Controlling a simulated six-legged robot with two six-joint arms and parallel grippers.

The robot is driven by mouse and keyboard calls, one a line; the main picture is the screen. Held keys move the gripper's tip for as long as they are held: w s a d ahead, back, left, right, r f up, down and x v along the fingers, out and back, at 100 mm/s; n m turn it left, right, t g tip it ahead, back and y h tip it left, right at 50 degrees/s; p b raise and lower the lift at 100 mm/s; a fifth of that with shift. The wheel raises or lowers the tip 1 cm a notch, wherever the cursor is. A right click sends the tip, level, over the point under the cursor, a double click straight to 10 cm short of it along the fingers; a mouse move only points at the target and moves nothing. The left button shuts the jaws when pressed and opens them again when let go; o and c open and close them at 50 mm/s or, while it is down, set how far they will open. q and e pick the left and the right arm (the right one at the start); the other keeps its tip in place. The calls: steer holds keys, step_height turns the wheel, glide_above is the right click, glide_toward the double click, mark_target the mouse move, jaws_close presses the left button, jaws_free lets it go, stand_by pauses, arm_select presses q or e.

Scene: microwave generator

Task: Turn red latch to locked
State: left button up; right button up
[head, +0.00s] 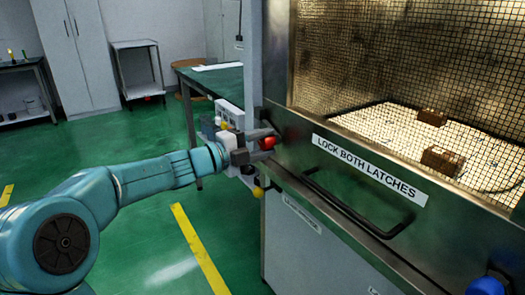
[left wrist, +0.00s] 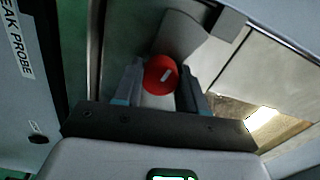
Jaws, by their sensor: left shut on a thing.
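The red latch (head: 267,143) is a round red knob at the left end of the machine's metal front, left of the "LOCK BOTH LATCHES" label (head: 370,169). My left gripper (head: 263,146) is at the latch and shut on it. In the left wrist view the red latch (left wrist: 161,74) sits between the two fingers of the left gripper (left wrist: 163,84). A short white mark on its face is tilted. The fingers partly hide the latch in the head view. My right gripper is not in view.
A black bar handle (head: 360,205) sticks out below the label. A mesh window (head: 400,50) is above it. A rounded blue part (head: 487,286) shows at the bottom right. A green-topped table (head: 212,78) stands behind. Green floor is open at left.

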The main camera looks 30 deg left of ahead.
arm_select(q)
steer(key=shift+m+b, duration=0.9)
steer(key=shift+m, duration=1.1)
steer(key=o, duration=1.1)
steer(key=shift+c, duration=0.2)
steer(key=p+v, duration=0.2)
steer(key=v, duration=1.4)
steer(key=shift+s+f, duration=0.1)
steer(key=shift+s, duration=0.05)
